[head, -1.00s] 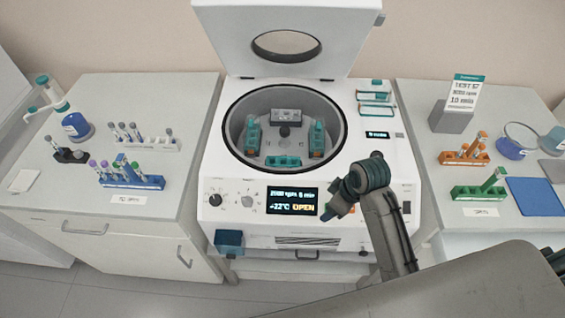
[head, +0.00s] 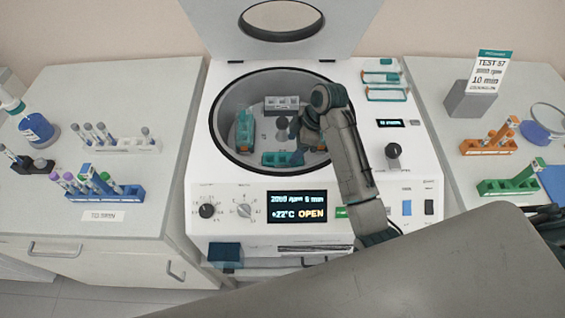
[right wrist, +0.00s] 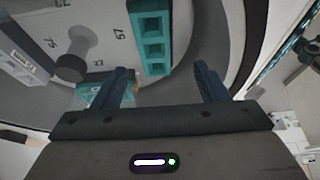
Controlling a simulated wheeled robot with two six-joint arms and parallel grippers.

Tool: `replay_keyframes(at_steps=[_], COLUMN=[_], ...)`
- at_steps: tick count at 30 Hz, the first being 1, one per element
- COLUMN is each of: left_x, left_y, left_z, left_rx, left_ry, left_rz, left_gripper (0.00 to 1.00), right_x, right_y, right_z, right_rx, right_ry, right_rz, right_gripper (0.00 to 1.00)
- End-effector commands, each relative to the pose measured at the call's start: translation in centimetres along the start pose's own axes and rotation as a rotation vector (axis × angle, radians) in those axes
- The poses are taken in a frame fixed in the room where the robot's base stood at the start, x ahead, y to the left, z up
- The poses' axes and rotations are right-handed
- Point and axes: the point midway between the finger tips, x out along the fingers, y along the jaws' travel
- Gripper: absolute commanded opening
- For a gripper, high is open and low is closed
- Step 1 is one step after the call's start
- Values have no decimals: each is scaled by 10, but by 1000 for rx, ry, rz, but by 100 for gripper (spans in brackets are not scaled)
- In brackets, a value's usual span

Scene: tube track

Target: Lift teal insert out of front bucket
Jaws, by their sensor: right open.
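My right gripper (head: 302,145) is down inside the bowl, just above and right of the front bucket. In the right wrist view its two dark fingers (right wrist: 162,85) are spread with nothing between them. A teal insert with square holes (right wrist: 153,40) shows beyond the fingertips, apart from them; it looks like the front one. Another teal piece (right wrist: 92,87) is partly hidden by the left finger. My left gripper is out of view.
A teal bucket load (head: 245,130) stands at the bowl's left and a grey block (head: 282,103) at its back. The lid (head: 340,35) is raised. Tube racks (head: 110,190) stand on the left bench and others (head: 510,185) on the right.

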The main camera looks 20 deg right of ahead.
Motion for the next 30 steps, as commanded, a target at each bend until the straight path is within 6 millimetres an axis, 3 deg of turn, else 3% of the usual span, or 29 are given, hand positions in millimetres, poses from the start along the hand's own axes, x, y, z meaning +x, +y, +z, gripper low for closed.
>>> replay_keyframes(at_steps=[2,5,14,24,25,30], left_x=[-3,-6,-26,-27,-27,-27], left_y=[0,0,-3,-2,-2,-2], left_z=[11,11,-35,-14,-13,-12], left_rx=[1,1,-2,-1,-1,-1], left_ry=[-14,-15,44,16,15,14], left_rz=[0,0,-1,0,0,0], left_gripper=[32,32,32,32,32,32], right_x=[7,13,51,64,64,64], right_y=[0,0,3,3,3,3], right_z=[-1,-1,-1,1,1,1], right_rx=[1,1,3,1,1,1], right_ry=[0,-1,0,-2,-2,-2], right_rz=[-1,-1,-3,1,1,1], right_gripper=[67,67,67,67,65,32])
